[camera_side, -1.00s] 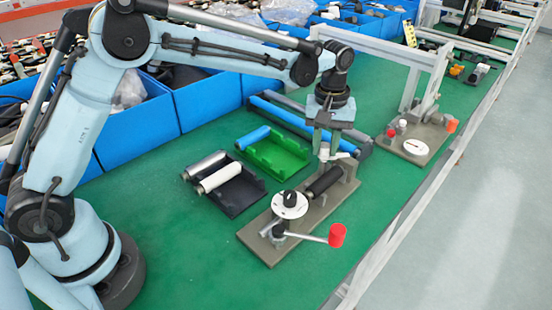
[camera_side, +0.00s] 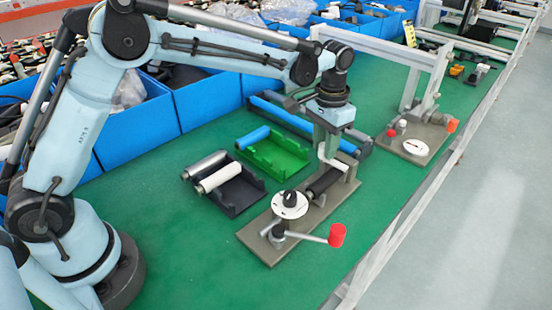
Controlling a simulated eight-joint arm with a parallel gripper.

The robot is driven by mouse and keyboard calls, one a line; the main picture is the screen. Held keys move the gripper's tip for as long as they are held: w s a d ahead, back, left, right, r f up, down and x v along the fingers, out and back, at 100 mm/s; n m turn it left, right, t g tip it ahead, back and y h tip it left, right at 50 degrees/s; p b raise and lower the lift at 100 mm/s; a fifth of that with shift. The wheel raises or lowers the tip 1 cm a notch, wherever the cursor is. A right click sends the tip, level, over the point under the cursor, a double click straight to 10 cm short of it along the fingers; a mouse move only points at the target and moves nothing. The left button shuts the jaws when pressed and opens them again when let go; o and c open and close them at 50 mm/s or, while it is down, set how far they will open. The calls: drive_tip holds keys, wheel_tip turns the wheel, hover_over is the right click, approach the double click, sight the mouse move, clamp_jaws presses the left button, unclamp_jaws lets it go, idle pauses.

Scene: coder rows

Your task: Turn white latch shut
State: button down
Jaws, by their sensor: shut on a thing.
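The white latch (camera_side: 337,165) is at the far end of the grey-brown fixture (camera_side: 262,247), beside the black roller (camera_side: 322,184). It slants from under my gripper down to the right, toward the end block. My gripper (camera_side: 322,153) points down over that end of the fixture and is shut on the white latch. The fingertips are small here and partly merge with the latch. The fixture also carries a white dial with a black knob (camera_side: 290,199) and a crank with a red handle (camera_side: 337,235).
Left of the fixture are a black tray (camera_side: 232,205) with light rollers and a green tray (camera_side: 285,160) with a blue roller. A grey rail (camera_side: 363,150) lies behind. A second fixture (camera_side: 412,150) stands to the right. Blue bins line the back.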

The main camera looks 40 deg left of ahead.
drive_tip(key=shift+m, duration=0.6)
drive_tip(key=c, duration=0.9)
unclamp_jaws()
drive_tip(key=shift+o, duration=0.2)
drive_tip(key=shift+r, duration=0.1)
wheel_tip(320, 180, up, 12)
drive_tip(key=shift+s+a, duration=0.1)
